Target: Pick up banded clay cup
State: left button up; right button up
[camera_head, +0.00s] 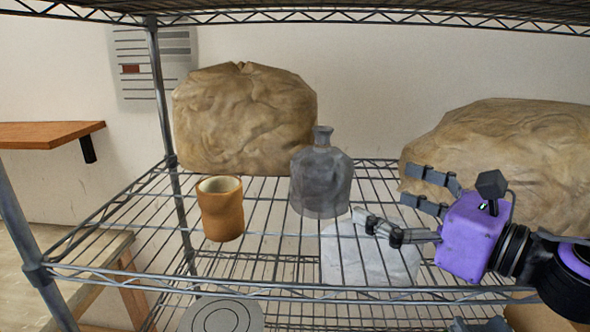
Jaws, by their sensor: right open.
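An orange-brown clay cup (221,212) stands upright on the wire shelf (270,245), left of centre, with a pale inside. No distinct bands can be made out on it at this size. My right gripper (385,200) comes in from the right, with a purple body and dark grey fingers pointing left. Its fingers are spread apart with nothing between them. It is well to the right of the cup, with a grey bottle between the two. My left gripper is not in this view.
The grey bottle (322,178) stands right of the cup. Large tan lumps (245,118) (500,145) sit behind on the left and right. A shelf post (165,110) rises left of the cup, and an upper shelf (380,17) hangs overhead. A whitish lump (365,258) shows through the wires.

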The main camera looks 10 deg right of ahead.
aim_at(220, 198)
jog(key=k+j, duration=0.65)
jog(key=k, duration=0.25)
